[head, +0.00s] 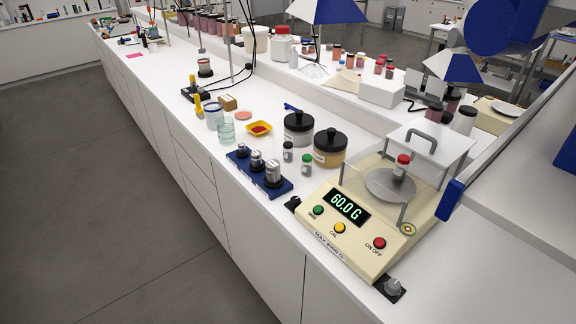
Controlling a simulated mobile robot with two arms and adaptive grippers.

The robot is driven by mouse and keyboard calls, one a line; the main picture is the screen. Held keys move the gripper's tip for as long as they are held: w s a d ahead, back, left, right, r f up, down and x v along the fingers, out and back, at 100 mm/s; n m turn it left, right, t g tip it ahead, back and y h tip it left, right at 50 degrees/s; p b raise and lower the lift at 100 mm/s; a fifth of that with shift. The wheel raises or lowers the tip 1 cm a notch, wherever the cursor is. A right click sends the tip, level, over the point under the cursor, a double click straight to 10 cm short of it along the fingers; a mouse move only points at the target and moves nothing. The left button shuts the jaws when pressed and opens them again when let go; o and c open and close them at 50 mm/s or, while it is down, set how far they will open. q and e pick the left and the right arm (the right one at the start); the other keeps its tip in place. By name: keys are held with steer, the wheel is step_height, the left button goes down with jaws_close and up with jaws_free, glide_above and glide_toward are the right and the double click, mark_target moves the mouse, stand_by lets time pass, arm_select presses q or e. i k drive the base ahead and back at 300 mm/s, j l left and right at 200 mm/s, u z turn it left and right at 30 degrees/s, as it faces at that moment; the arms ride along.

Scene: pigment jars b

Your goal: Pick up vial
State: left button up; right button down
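A small vial with a red cap (402,166) stands upright on the round pan (385,188) of a cream balance (362,238). The balance display reads 60.0 G. A clear draft shield surrounds the pan. Two more small vials stand on the bench left of the balance: one with a green cap (307,165) and one with a dark cap (288,152). I see neither of my grippers in this view.
Two large black-lidded jars (330,148) stand behind the small vials. A blue holder with metal weights (272,178) lies near the bench's front edge. A yellow dish (259,128) and a glass beaker (226,131) are farther left.

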mark_target(306, 167)
steer(key=z, duration=0.4)
steer(key=i+j+z, duration=0.25)
steer(key=j+z, duration=0.2)
steer(key=j, duration=0.15)
steer(key=i+j+z, duration=0.1)
steer(key=j+z, duration=0.4)
steer(key=j, duration=0.2)
steer(key=i, duration=0.05)
